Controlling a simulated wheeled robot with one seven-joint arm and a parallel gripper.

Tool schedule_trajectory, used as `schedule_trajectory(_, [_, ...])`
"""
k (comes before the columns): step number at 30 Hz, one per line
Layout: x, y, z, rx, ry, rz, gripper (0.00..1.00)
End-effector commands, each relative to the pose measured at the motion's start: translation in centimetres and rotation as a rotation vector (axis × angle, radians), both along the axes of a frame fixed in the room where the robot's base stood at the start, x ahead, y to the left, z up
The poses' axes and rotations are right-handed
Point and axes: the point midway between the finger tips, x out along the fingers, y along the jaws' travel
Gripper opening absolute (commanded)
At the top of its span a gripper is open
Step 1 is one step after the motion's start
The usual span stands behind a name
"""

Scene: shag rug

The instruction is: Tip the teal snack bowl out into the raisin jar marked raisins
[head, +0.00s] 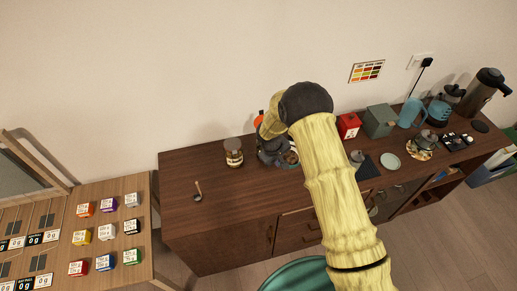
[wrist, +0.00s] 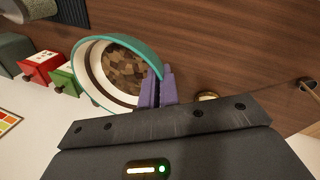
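The teal snack bowl (wrist: 149,54) fills much of the left half of the wrist view, teal outside and pale with a dark band inside. Brown chunks lie in it. My gripper (wrist: 158,88) has its purple fingers close together on the bowl's rim, one finger inside and one outside. In the head view, my gripper (head: 272,150) and arm hide most of the bowl. A glass jar (head: 234,153) with brown contents stands just left of my gripper on the dark wooden cabinet; its label is too small to read. A small round tan top (wrist: 208,97) beside the fingers may be this jar, mostly hidden.
A small wooden scoop (head: 198,190) stands on the cabinet (head: 215,205) at left, with bare wood around it. A red box (head: 348,125), grey-green box (head: 379,121), blue jug (head: 411,112) and plate (head: 390,161) are right of my arm. A green box (wrist: 63,81) stands near the bowl.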

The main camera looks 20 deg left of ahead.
Motion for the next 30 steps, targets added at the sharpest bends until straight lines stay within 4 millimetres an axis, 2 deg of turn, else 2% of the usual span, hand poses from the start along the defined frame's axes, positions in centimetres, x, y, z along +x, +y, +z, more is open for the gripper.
schedule_trajectory(1, [0.0, -2.2, 0.0, -0.003, 0.000, -0.062, 0.00])
schedule_trajectory(9, [-2.1, -14.6, -0.9, -0.004, -0.002, -0.483, 0.00])
schedule_trajectory(15, [-4.7, -21.7, -3.4, -0.006, -0.007, -0.759, 0.00])
schedule_trajectory(21, [-6.0, -24.5, -6.6, -0.008, -0.011, -0.874, 0.00])
schedule_trajectory(30, [-6.8, -25.9, -12.8, -0.006, -0.012, -0.939, 0.00])
